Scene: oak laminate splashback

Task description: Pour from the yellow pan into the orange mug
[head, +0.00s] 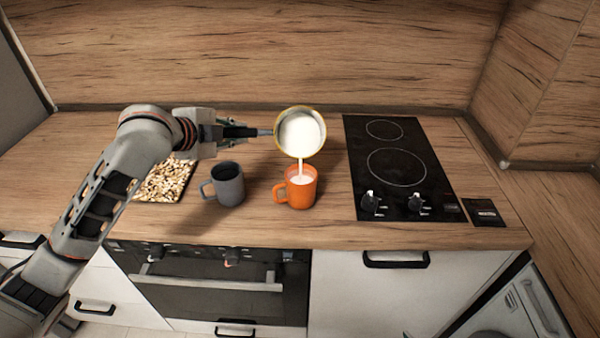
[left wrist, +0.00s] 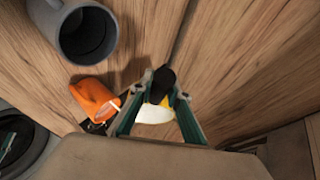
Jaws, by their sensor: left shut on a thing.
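The yellow pan (head: 301,131) is tilted above the orange mug (head: 301,187) in the head view. A white stream runs from the pan's lower rim into the mug, and white liquid shows in both. My left gripper (head: 238,132) is shut on the pan's dark handle, left of the pan. The mug stands upright on the counter with its handle to the left. In the left wrist view the gripper (left wrist: 160,108) holds the dark handle, with part of the yellow pan (left wrist: 153,114) behind it. The orange mug (left wrist: 92,97) lies to the left there. My right gripper is not in view.
A grey mug (head: 227,186) stands left of the orange mug, and also shows in the left wrist view (left wrist: 88,35). A patterned board (head: 165,182) lies under my left arm. A black hob (head: 398,165) is to the right. The splashback (head: 270,50) closes off the back.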

